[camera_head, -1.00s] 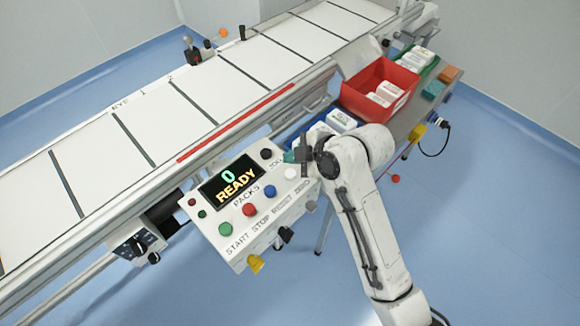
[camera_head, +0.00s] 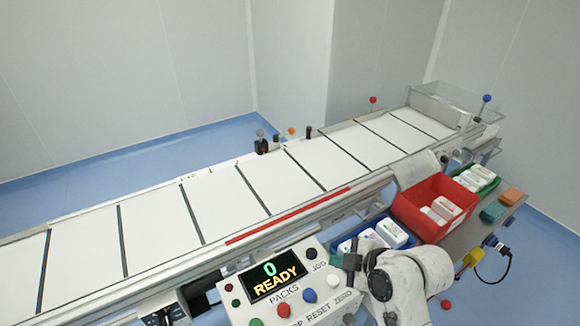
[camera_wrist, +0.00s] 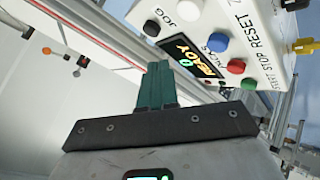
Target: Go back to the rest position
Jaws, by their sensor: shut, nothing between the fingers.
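My gripper (camera_wrist: 157,85) shows in the wrist view as two green fingers pressed together, with nothing between them. In that view it is beside the control box (camera_wrist: 222,30), apart from it as far as I can tell. In the head view my folded arm stands at the lower right, just right of the control box (camera_head: 285,290), and the fingers are hard to make out there. The box display reads "0 READY".
The white conveyor (camera_head: 270,175) runs across the view. A red bin (camera_head: 425,215), a blue bin (camera_head: 345,245) and a green bin (camera_head: 492,184) with white packs stand at the right. Orange (camera_head: 511,196) and teal (camera_head: 492,211) blocks lie beside them. Blue floor (camera_head: 130,165) is clear behind.

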